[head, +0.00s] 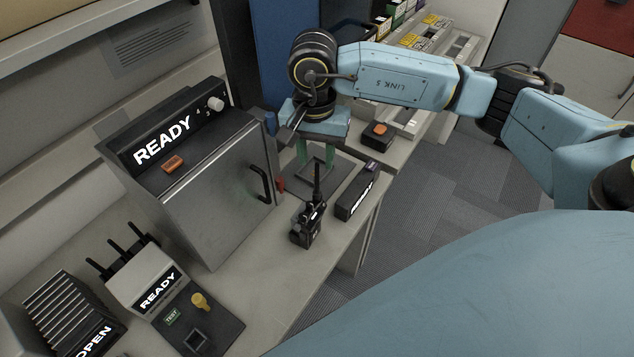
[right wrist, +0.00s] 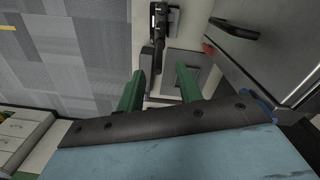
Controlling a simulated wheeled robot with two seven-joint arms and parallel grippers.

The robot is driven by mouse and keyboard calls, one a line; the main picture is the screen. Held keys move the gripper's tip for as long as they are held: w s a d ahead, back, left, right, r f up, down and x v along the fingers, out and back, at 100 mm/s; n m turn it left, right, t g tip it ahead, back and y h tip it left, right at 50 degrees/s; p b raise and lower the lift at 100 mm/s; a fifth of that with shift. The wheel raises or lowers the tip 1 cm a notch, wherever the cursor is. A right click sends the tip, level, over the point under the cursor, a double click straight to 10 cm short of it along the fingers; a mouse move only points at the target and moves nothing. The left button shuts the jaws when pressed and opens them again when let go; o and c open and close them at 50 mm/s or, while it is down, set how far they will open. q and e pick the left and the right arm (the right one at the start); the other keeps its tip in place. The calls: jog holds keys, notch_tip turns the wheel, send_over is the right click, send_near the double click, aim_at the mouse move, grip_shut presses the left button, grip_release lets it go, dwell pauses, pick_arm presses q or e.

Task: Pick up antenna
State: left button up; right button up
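A black handheld radio (head: 305,232) stands on the bench in the head view, with a thin black antenna (head: 317,182) rising from its top. My left gripper is not in view.
A black labelled block (head: 357,192) lies right of the radio by the bench edge. A grey READY cabinet (head: 215,185) with a handle stands left. A smaller READY box (head: 145,278) with several black antennas and a test pad (head: 222,325) are nearer.

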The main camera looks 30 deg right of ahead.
jog(key=p, duration=0.1)
send_over(317, 192)
jog(key=shift+w+d+f, duration=0.1)
jog(key=shift+w+f, duration=0.05)
jog(key=shift+f, duration=1.25)
jog(key=shift+w+d+f, duration=0.1)
jog(key=shift+w+f, duration=0.05)
jog(key=shift+f, duration=1.25)
jog(key=shift+c, duration=0.5)
grip_shut()
